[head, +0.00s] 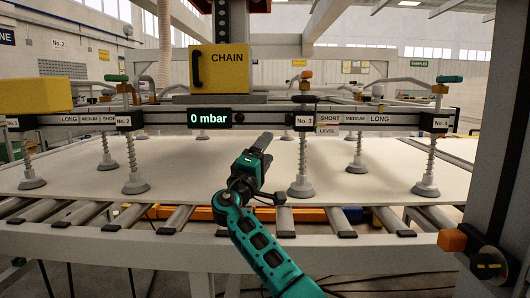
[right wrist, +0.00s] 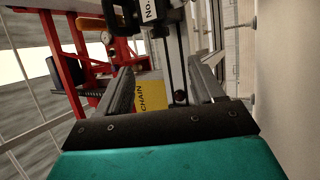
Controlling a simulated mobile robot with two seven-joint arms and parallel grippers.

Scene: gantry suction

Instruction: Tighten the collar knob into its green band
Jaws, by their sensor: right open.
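My right gripper (head: 258,146) is in the middle of the head view, in front of the suction beam and below the "0 mbar" display (head: 211,118). Its jaws are open and empty; both fingers also show in the right wrist view (right wrist: 160,85). An orange knob (head: 306,74) tops the No. 3 stem, with a dark collar (head: 305,98) under it. The knob is right of and above the gripper, apart from it. An orange knob also shows at upper left in the right wrist view (right wrist: 90,23). I cannot make out a green band on the collar. My left gripper is out of view.
The grey beam (head: 270,119) crosses the view, with several suction cups (head: 301,188) hanging over a large pale sheet (head: 380,185) on rollers. A yellow CHAIN box (head: 217,68) is above the beam. A grey post (head: 492,150) stands at the right.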

